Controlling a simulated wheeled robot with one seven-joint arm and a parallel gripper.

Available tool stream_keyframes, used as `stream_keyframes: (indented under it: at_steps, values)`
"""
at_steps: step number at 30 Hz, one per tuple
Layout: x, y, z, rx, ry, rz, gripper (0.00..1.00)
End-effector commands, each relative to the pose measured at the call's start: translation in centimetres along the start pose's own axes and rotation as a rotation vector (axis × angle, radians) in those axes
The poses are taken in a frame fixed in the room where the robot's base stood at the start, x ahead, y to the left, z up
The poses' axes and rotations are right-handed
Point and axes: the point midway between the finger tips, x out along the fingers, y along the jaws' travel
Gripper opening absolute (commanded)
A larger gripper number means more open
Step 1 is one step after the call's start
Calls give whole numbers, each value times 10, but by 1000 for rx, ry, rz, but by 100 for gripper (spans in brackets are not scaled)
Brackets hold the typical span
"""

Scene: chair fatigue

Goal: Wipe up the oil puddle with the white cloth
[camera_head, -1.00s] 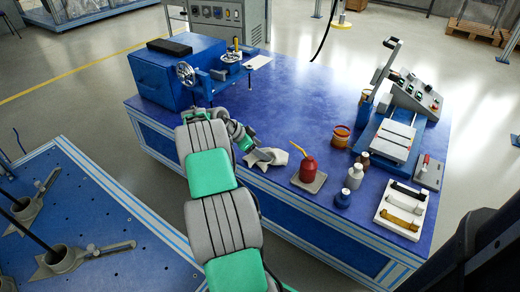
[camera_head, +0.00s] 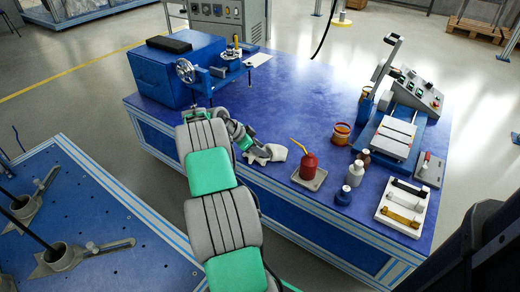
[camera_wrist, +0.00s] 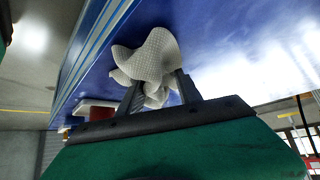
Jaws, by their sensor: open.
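The white cloth (camera_head: 275,151) lies crumpled near the front edge of the blue table (camera_head: 300,95), left of the red oil can. In the wrist view the cloth (camera_wrist: 150,58) is bunched at and between the fingertips of my gripper (camera_wrist: 160,80). The fingers are apart, and I cannot tell whether both touch the cloth. In the head view my gripper (camera_head: 257,152) is at the cloth's left side, low over the table and partly hidden by my arm. I cannot make out the oil puddle in either view.
The red oil can (camera_head: 308,166) stands on a grey tray right of the cloth. A blue bottle (camera_head: 343,196), an amber jar (camera_head: 341,133) and a white tray (camera_head: 402,206) are further right. A vise (camera_head: 225,70) stands behind my gripper. The table's middle is clear.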

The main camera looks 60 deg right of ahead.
Motion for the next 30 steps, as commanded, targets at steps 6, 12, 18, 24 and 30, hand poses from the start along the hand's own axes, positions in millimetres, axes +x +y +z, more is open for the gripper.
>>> stream_keyframes:
  at_steps: [6, 12, 18, 24, 30]
  values:
    - [1, 0, 1, -1, -1, 1, 30]
    - [1, 0, 1, -2, -1, 1, 21]
    - [1, 0, 1, -2, -1, 1, 12]
    - [1, 0, 1, -2, -1, 1, 3]
    - [0, 1, 0, -2, -1, 2, 0]
